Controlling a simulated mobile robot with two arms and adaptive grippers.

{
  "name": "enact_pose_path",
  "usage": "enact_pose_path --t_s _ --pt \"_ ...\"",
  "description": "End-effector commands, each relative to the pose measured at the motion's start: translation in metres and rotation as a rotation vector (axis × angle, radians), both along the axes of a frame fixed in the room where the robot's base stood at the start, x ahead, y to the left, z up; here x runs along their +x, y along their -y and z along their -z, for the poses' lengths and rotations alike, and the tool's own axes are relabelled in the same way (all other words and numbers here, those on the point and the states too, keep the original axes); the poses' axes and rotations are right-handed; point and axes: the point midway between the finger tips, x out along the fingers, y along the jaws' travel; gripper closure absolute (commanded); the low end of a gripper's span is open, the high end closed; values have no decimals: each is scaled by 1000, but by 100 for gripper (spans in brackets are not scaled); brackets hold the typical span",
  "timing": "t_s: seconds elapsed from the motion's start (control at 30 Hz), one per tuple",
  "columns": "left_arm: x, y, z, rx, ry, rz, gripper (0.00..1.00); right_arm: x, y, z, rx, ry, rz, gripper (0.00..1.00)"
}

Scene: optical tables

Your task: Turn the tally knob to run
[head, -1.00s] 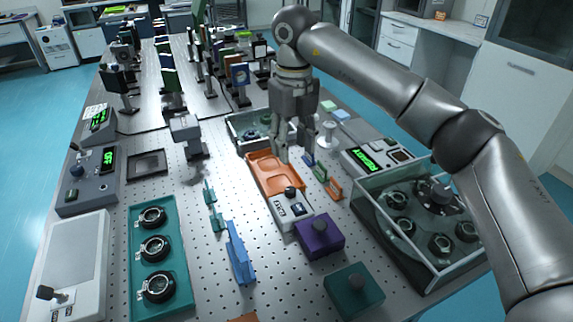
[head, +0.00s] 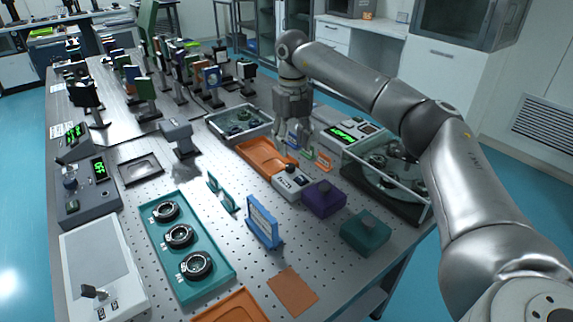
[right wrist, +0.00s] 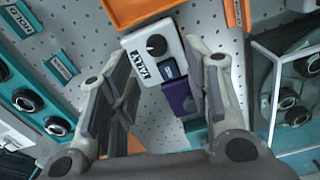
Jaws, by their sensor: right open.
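The tally box (head: 289,183) is a small white unit with a black knob (head: 291,169) and a dark display window, on the perforated table beside the purple block. In the right wrist view, the box (right wrist: 141,48) shows its "TALLY" label, and its round black knob (right wrist: 157,45) has a light pointer mark. My right gripper (head: 293,149) is open and empty, pointing down above the table just behind the knob. In the right wrist view, the fingers (right wrist: 160,78) stand left and right of the box, apart from it. Run markings are too small to read. My left gripper is out of view.
An orange tray (head: 262,157) lies behind the tally box. A purple block (head: 324,199) and a teal block (head: 365,232) stand to its front right. A glass-walled case (head: 385,190) is at the right. A blue stand (head: 263,222) is in front.

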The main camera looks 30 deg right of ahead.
Motion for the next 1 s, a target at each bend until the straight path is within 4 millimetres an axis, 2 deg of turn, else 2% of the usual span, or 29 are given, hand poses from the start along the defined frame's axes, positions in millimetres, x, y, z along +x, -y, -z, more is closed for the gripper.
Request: enact_pose_path --t_s 0.1,0.33,0.5,0.77,1.0 --pt "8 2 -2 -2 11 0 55 -1 -1 24 -1 -3 -2 55" --pt "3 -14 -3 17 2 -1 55 0 -1 58 0 -1 -2 55" --pt "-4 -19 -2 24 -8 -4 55 0 -1 68 1 1 -2 55" --pt "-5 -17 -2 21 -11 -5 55 0 -1 69 1 1 -2 55" --pt "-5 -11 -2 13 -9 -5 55 0 -1 69 1 1 -3 85"
